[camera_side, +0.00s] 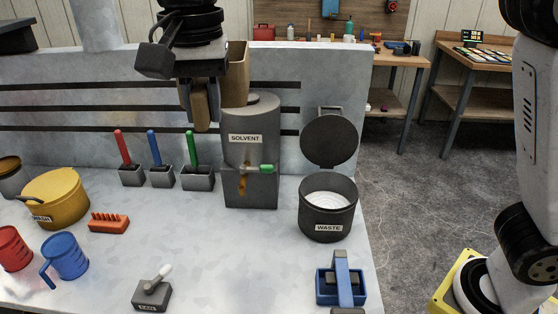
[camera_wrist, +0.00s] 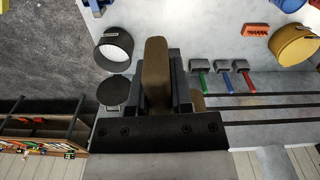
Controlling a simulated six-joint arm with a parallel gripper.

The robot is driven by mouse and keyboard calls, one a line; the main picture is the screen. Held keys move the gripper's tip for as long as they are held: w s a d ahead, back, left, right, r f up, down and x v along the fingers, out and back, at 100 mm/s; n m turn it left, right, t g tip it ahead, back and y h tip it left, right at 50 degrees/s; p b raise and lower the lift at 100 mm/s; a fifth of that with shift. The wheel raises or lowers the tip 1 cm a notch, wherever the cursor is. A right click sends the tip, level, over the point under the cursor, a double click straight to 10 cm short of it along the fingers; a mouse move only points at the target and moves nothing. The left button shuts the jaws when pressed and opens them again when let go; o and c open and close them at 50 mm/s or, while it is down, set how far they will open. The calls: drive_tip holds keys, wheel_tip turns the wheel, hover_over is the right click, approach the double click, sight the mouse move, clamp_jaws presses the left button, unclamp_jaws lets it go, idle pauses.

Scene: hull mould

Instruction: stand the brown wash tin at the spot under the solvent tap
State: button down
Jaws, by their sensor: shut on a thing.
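My gripper (camera_side: 203,118) points down, high above the bench, in front of the upper left of the solvent can (camera_side: 250,138). It is shut on a brown upright piece, which seems to be part of the brown wash tin (camera_side: 237,75). The tin's tan body shows beside the jaws, partly hidden by my wrist. In the wrist view the brown piece (camera_wrist: 155,72) is between the jaws of my gripper (camera_wrist: 158,80). The solvent tap (camera_side: 266,169) has a green handle and a brass-coloured spout on the can's front. The bench directly below the spout holds no tin.
A black waste bin (camera_side: 328,212) with a raised lid stands right of the can. Red, blue and green handled tools (camera_side: 193,150) stand in grey holders to the left. A yellow wash tub (camera_side: 56,198), orange brush (camera_side: 109,222) and blue mug (camera_side: 66,256) are farther left.

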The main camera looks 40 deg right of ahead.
sight(240, 273)
drive_tip(key=s+a+m, duration=0.1)
drive_tip(key=s+a, duration=0.1)
drive_tip(key=a, duration=0.2)
drive_tip(key=f, duration=4)
drive_tip(key=shift+d+f, duration=0.35)
drive_tip(key=shift+w+d+f, duration=0.1)
drive_tip(key=shift+f, duration=0.1)
drive_tip(key=shift+w+d+f, duration=0.2)
drive_tip(key=shift+f, duration=0.3)
drive_tip(key=shift+w+d+f, duration=0.2)
drive_tip(key=shift+d+f, duration=0.05)
drive_tip(key=shift+f, duration=0.3)
drive_tip(key=shift+w+d+f, duration=0.2)
drive_tip(key=shift+f, duration=0.3)
drive_tip(key=shift+w+d+f, duration=0.2)
drive_tip(key=shift+w+d, duration=3.65)
drive_tip(key=shift+w, duration=0.05)
drive_tip(key=shift+f, duration=0.45)
drive_tip(key=shift+c, duration=2.2)
unclamp_jaws()
